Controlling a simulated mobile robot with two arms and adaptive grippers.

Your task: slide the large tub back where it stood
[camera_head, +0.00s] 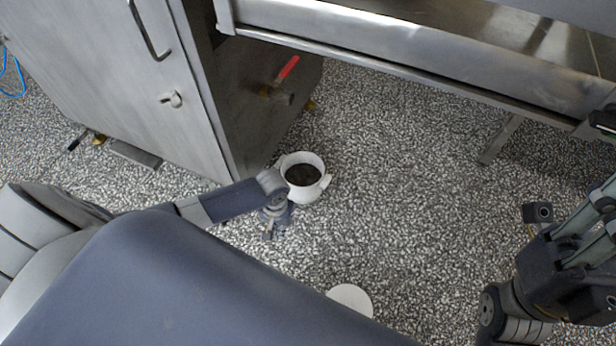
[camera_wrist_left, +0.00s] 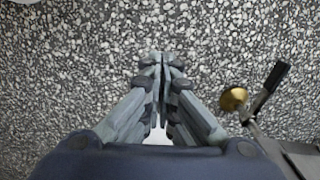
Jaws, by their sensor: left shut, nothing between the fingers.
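The large tub (camera_head: 317,189) is white and round, with a side lug and dark brown contents. It stands upright on the speckled floor near the bottom corner of the steel cabinet. My left gripper (camera_head: 268,234) is beside the tub, to its lower left in the head view. Whether they touch I cannot tell. In the left wrist view its fingers (camera_wrist_left: 161,62) are shut together with nothing between the tips. My right gripper (camera_head: 603,124) is at the right edge, partly cut off, and its opening does not show clearly.
A steel cabinet (camera_head: 125,85) with a red-handled valve (camera_head: 288,69) stands behind the tub. A steel machine frame (camera_head: 420,62) spans the upper right. A white disc (camera_head: 350,299) is at the lower middle. The floor (camera_head: 415,200) right of the tub is clear.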

